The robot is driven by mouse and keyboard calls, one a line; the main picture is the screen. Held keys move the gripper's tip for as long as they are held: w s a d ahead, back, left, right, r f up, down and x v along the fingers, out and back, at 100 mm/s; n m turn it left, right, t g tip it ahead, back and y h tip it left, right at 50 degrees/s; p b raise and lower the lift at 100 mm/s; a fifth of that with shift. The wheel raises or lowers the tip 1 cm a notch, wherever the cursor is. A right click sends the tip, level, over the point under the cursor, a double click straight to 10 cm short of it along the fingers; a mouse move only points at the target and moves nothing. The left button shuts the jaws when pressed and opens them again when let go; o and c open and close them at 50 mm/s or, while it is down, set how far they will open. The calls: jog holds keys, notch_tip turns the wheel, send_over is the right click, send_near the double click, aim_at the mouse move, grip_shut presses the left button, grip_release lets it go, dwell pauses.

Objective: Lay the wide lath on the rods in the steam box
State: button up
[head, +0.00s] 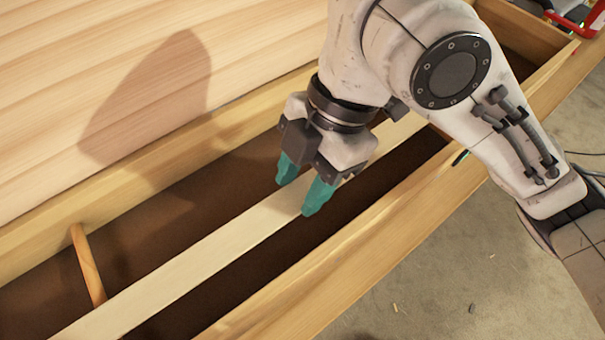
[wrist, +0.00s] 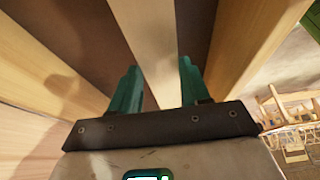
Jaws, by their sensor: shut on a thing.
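The wide lath (head: 190,265) is a long, pale, flat strip running lengthwise inside the steam box (head: 330,265), a long open wooden box with a dark inside. My gripper (head: 297,197) has its teal fingers at the lath's two long edges and is shut on it. The wrist view shows the lath (wrist: 150,45) between the fingers (wrist: 158,88). One round wooden rod (head: 87,262) crosses the box at the lower left; its near part is hidden by the lath. I cannot tell whether the lath touches it. Both lath ends are out of sight.
A broad pale planked wooden surface (head: 60,110) borders the box on the left and bears my arm's shadow. A red object (head: 575,22) is at the top right. Grey floor (head: 450,265) with small scraps lies right of the box. Wooden frames (wrist: 292,120) stand beyond in the wrist view.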

jog(key=shift+f, duration=0.3)
dwell(0.4)
jog(key=o, duration=1.2)
jog(key=shift+o, duration=0.4)
jog(key=shift+o, duration=0.5)
jog(key=shift+r, duration=0.15)
jog(key=shift+p+v, duration=2.4)
jog(key=shift+v, duration=0.5)
